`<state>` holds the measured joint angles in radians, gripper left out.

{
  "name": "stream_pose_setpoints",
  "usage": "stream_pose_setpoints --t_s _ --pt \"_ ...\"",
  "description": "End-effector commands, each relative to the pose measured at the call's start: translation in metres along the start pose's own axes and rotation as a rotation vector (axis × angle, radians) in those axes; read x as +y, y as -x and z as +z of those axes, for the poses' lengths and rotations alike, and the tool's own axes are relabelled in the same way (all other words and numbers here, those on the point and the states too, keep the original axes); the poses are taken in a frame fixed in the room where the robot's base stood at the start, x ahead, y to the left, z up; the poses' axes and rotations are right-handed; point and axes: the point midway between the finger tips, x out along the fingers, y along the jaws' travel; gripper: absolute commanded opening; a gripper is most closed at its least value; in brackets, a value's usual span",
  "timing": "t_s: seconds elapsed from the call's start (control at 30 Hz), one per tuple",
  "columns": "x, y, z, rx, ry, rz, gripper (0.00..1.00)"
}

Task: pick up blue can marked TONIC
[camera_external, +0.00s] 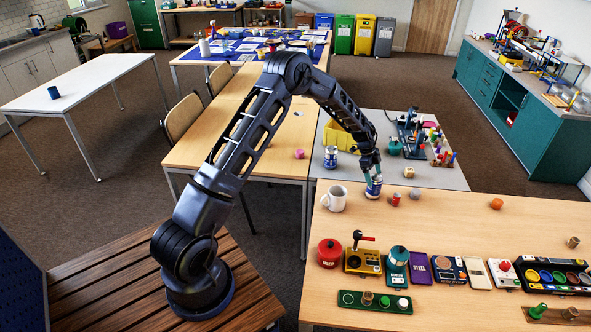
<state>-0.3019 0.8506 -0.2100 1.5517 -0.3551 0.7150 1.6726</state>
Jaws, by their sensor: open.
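A blue and white can (374,188) stands upright near the back edge of the front wooden table. My gripper (371,175) is open and points down at the top of this can. Its fingers overlap the can's top in the picture; I cannot tell whether they touch it. A second blue and white can (330,157) stands on the grey table behind, to the left. The lettering on both cans is too small to read, so I cannot tell which is marked TONIC.
A white mug (334,199) stands left of the nearer can. A small red can (395,199) and a grey ball (414,193) sit close on its right. A yellow bin (340,135) is behind. Boxes and devices line the table's front; its middle right is mostly clear.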

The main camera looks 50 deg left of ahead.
Motion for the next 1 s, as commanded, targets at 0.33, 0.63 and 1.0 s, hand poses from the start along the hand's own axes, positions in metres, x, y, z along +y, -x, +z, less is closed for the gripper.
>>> stream_pose_setpoints --t_s 0.33,0.63,1.0 --pt "0.000 -0.040 0.001 0.000 0.000 0.001 0.85" --pt "0.000 -0.040 0.001 0.000 0.001 0.000 0.65" --pt "0.000 -0.040 0.001 0.000 0.001 0.001 0.37"
